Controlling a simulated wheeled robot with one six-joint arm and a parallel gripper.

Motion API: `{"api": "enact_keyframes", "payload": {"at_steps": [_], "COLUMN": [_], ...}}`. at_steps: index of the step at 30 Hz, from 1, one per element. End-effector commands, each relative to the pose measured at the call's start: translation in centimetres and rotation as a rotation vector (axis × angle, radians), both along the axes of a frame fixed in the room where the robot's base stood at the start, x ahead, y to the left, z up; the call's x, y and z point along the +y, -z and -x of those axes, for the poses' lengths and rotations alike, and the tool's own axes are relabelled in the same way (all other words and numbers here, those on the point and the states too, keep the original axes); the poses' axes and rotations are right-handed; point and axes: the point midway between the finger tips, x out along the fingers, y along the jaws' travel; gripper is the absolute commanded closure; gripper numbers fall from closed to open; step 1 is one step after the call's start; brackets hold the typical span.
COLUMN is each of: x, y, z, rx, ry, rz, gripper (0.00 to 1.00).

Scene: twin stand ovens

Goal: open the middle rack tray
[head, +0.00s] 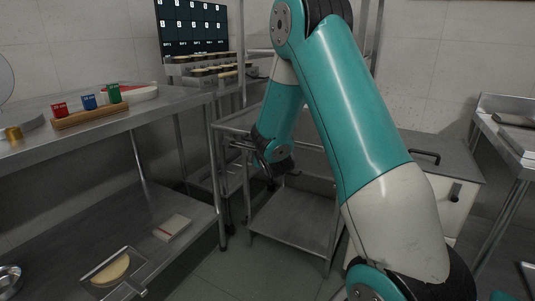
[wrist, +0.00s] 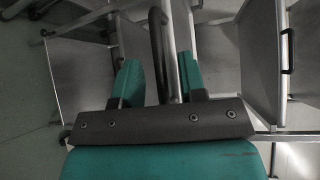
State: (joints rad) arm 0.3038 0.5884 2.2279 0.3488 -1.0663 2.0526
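A metal rack stands at the centre of the head view, with a low shelf (head: 290,218) near the floor and a higher level partly behind my arm. My gripper (head: 243,147) is at the rack's upper part, its fingers pointing left. In the wrist view my gripper (wrist: 160,78) shows two teal fingers spread apart. A dark upright bar (wrist: 157,40) shows in the gap between them, clear of both fingers in the picture. I cannot tell whether it is the middle tray's handle or how deep it lies. My arm hides much of the rack in the head view.
A steel bench (head: 180,105) on the left carries a wooden holder (head: 90,118) with small coloured boxes. A white cabinet (head: 455,190) with black handles stands right of my arm. Another steel table (head: 515,140) is at the far right. Some floor (head: 220,270) is clear.

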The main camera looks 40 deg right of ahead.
Motion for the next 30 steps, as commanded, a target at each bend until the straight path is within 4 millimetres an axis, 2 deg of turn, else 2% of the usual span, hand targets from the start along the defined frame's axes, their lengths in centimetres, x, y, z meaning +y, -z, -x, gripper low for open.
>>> {"api": "enact_keyframes", "payload": {"at_steps": [6,12,20,30], "x": [2.6,4.4,4.5,6.3], "y": [-0.3,-0.8,-1.0,-1.9], "z": [4.8,8.7,9.7,12.3], "rx": [-0.003,-0.007,-0.013,-0.003], "ry": [-0.005,0.0,0.023,-0.002], "rz": [0.003,0.002,-0.003,0.003], "gripper": [0.62,0.62,0.62,0.62]}}
